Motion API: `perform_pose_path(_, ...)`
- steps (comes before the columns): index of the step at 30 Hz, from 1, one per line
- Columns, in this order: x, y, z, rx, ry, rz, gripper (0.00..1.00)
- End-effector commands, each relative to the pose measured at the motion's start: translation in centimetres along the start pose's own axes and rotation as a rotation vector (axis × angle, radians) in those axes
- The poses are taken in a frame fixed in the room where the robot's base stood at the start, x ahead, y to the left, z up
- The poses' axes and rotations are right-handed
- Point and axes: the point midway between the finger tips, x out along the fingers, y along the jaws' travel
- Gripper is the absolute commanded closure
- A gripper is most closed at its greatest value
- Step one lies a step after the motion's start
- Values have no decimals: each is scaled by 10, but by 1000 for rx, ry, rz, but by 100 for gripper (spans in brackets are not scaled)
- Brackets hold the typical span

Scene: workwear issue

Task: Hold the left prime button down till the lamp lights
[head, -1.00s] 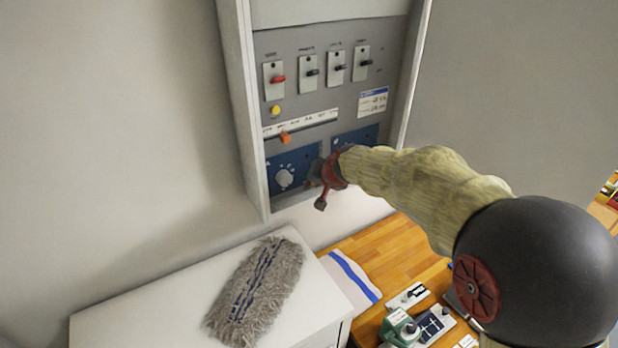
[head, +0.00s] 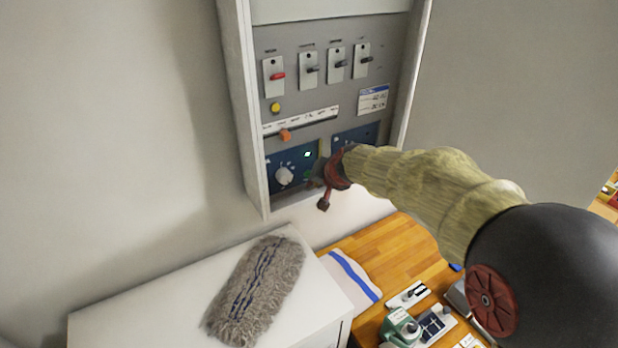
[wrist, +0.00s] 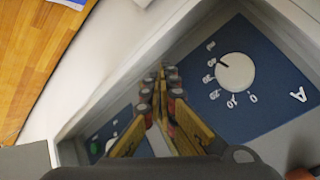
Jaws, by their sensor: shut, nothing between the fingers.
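The left blue panel (head: 272,158), lettered A in the wrist view (wrist: 290,118), carries a white dial (head: 284,177). Its small square lamp (head: 307,154) glows pale green. A bit of green, apparently the left prime button (head: 308,176), shows right beside my fingertips; most of it is hidden. My gripper (head: 316,182) is shut and empty, its tips at the lower right of this panel. In the wrist view the closed fingers (wrist: 168,80) cover the spot beside the A panel's dial, so I cannot tell whether they touch the button.
The right blue panel (head: 352,138) is partly behind my gripper; its green button (wrist: 95,147) shows in the wrist view. The cabinet's side walls (head: 240,110) frame the panels. A grey mop pad (head: 258,290) lies below.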

Motion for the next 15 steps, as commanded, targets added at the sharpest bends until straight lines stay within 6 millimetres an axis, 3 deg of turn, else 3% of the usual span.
perform_pose_path(15,-6,5,5,0,1,0,100)
